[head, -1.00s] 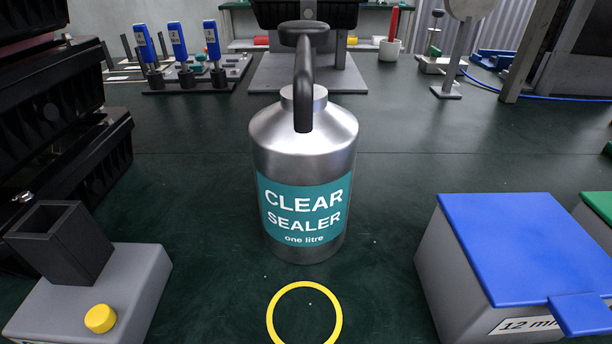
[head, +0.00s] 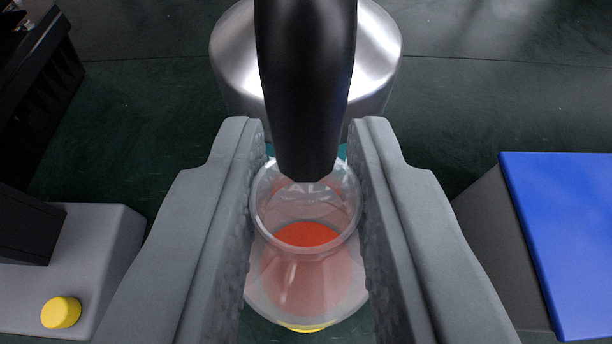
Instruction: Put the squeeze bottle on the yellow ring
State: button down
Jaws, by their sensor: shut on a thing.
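The squeeze bottle (head: 305,270) is clear, open at the top, and shows orange inside. My gripper (head: 307,200) is shut on it, with a grey finger along each side. It looks upright. A sliver of the yellow ring (head: 305,328) shows at the lower edge of the bottle, and the rest of the ring is hidden. I cannot tell whether the bottle touches the ring or is just above it.
A metal sealer can (head: 380,55) stands just behind the bottle. Its black spout (head: 305,90) reaches forward over the bottle's mouth. A blue-lidded box (head: 570,240) is at right. A grey block with a yellow button (head: 61,312) is at left.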

aim_at(306, 300)
jog(key=shift+f, duration=1.85)
jog(key=c, duration=1.2)
grip_release()
jog(key=v, duration=1.2)
